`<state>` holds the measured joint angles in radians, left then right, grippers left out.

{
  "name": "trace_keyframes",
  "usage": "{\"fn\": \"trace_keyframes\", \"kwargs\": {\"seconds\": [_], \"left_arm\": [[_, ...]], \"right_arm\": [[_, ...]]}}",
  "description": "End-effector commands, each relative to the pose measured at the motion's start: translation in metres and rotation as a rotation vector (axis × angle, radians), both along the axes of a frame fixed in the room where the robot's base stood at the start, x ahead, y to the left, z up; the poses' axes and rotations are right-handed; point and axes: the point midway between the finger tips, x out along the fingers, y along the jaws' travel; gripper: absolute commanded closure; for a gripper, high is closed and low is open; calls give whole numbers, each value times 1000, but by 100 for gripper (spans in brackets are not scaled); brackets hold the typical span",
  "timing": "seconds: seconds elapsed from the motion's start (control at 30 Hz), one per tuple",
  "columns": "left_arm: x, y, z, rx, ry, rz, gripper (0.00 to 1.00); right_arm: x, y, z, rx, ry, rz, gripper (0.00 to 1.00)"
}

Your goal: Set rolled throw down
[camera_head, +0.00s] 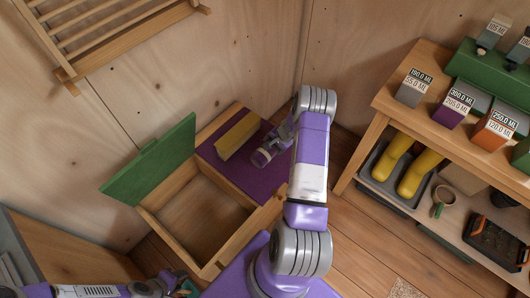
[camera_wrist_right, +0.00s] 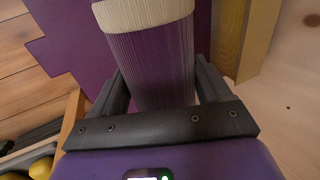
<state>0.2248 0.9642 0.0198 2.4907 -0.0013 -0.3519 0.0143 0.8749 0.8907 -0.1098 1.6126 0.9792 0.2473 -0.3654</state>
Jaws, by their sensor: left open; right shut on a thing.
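The rolled throw (camera_wrist_right: 150,65) is a purple, finely ribbed roll with a cream band in the right wrist view. My right gripper (camera_wrist_right: 165,92) is shut on it, one finger on each side. In the head view my right gripper (camera_head: 264,155) is over the purple top (camera_head: 228,158) of a wooden storage bench; the throw is hard to make out there. I cannot tell whether the roll touches the purple top.
A yellowish wooden block (camera_head: 238,135) stands on the purple top beside the throw. The bench's open bin (camera_head: 207,262) looks empty, its green lid (camera_head: 152,162) raised.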

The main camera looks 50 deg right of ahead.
Motion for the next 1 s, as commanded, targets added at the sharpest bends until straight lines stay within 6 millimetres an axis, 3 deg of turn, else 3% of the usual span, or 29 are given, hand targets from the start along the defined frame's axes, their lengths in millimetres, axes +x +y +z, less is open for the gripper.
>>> {"fn": "trace_keyframes", "kwargs": {"seconds": [0.1,0.33,0.53,0.9,0.93,1.0], "left_arm": [[0,0,-10,0,0,0,57],[0,0,-16,0,0,0,57],[0,0,-26,0,0,0,57],[0,0,-29,0,0,0,57],[0,0,-29,0,0,0,57],[0,0,-28,0,0,0,57]], "right_arm": [[0,0,-23,1,-1,-1,65],[1,0,-40,0,-2,1,65],[1,1,-68,1,-1,1,65],[1,0,-71,-1,-2,2,65],[1,1,-72,0,-1,2,21],[1,1,-71,0,-1,2,11]]}}
